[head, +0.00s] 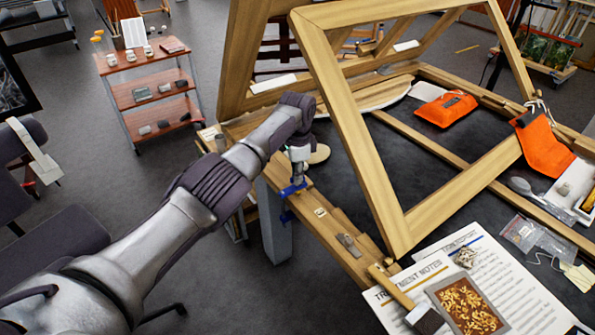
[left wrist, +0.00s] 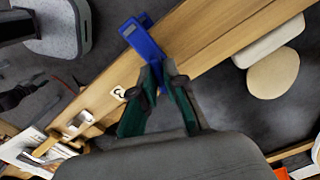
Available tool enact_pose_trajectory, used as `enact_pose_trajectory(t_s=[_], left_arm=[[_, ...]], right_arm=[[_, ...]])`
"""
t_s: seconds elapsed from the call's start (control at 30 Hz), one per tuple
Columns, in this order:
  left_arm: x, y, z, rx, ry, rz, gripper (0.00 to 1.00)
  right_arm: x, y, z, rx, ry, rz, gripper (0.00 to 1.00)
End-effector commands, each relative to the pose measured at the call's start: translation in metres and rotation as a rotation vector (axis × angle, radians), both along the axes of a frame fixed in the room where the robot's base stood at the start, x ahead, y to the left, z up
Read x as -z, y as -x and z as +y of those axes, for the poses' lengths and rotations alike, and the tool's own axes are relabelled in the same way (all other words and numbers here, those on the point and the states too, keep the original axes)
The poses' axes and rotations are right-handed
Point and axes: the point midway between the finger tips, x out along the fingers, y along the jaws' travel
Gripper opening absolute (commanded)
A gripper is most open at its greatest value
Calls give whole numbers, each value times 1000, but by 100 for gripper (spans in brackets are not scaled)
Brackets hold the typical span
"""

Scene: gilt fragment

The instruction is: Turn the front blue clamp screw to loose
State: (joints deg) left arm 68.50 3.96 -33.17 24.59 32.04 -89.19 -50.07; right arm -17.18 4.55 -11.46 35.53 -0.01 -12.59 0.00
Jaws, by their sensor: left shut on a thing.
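The blue clamp (head: 287,215) sits on the near wooden rail of the table, at its left edge. It also shows in the left wrist view (left wrist: 146,40), across the rail at top centre. My left gripper (head: 296,180) comes down onto the clamp from above. In the left wrist view its two green-padded fingers (left wrist: 160,76) meet at the clamp's near end, closed on the screw part. The fingers hide most of the screw, so its turn cannot be told. My right gripper is in neither view.
A wooden easel-like frame (head: 362,140) leans up over the dark tabletop, close right of my arm. A small tag (head: 320,212) and a grey metal piece (head: 348,244) lie along the rail. Papers (head: 505,290) and a brush (head: 400,292) are at the front right.

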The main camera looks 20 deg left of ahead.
Motion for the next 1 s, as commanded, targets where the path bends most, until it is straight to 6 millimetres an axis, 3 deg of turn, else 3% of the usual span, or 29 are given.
enact_pose_trajectory(t_s=[1.0], left_arm=[[0, 0, 0, -966, -1, 2, 0]], right_arm=[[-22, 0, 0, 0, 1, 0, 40]])
